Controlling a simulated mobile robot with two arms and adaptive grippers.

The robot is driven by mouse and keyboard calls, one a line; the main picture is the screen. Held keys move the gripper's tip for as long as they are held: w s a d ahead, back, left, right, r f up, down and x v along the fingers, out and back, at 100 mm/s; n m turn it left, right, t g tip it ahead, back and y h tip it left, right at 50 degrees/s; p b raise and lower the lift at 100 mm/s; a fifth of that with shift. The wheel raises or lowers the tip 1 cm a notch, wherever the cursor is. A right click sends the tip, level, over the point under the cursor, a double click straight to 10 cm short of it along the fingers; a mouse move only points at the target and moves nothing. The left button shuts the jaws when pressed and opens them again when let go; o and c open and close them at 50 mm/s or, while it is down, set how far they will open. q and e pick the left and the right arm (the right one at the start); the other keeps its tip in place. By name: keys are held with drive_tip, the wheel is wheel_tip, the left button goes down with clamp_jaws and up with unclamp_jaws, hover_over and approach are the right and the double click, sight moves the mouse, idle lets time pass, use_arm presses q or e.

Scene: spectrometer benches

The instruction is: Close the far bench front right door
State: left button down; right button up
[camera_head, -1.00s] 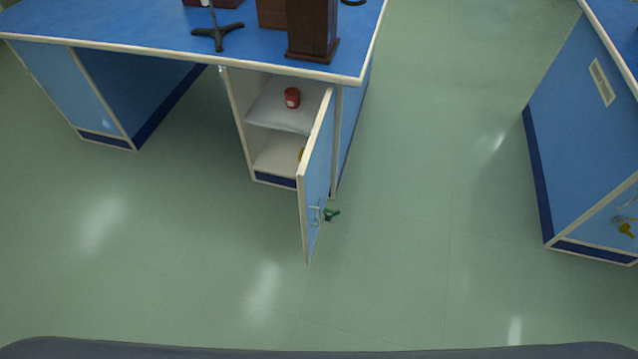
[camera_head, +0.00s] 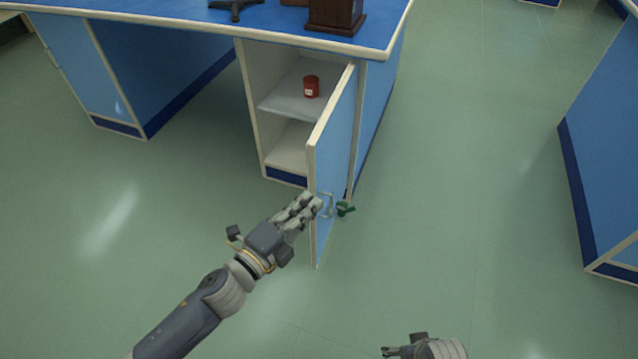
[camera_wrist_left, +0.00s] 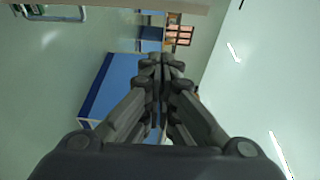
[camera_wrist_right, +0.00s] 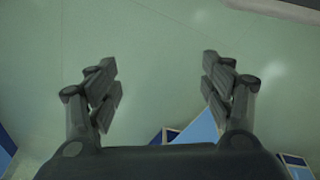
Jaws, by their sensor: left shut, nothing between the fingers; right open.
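The cabinet door (camera_head: 338,135) of the bench (camera_head: 150,22) stands open, swung out toward me, with its hinge side at the right of the opening. Its outer blue face carries a silver handle (camera_head: 328,206) and a green key-like piece (camera_head: 346,210). My left gripper (camera_head: 312,204) is shut and empty; its fingertips overlap the door's free edge near the handle. I cannot tell whether they touch it. Its closed fingers fill the middle of the left wrist view (camera_wrist_left: 163,66). My right gripper (camera_wrist_right: 160,72) is open and empty, and only partly shows at the bottom of the head view.
A red jar (camera_head: 311,87) sits on the upper shelf (camera_head: 285,104) inside the cabinet. A brown wooden object (camera_head: 335,14) and a dark stand base (camera_head: 235,8) are on the bench top. Another blue bench (camera_head: 605,150) stands at the right. The floor between is clear.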

use_arm(q)
drive_tip(key=w+d, duration=0.2)
drive_tip(key=w, duration=0.7)
drive_tip(key=shift+d+r, duration=0.2)
drive_tip(key=shift+r, duration=0.25)
use_arm(e)
drive_tip(key=r, duration=0.2)
drive_tip(key=shift+w+r, duration=0.3)
drive_tip(key=shift+r, duration=0.05)
use_arm(q)
drive_tip(key=shift+a+m+b, duration=0.1)
drive_tip(key=shift+m+b, duration=0.2)
use_arm(e)
drive_tip(key=shift+s+f, duration=0.15)
drive_tip(key=shift+s, duration=0.05)
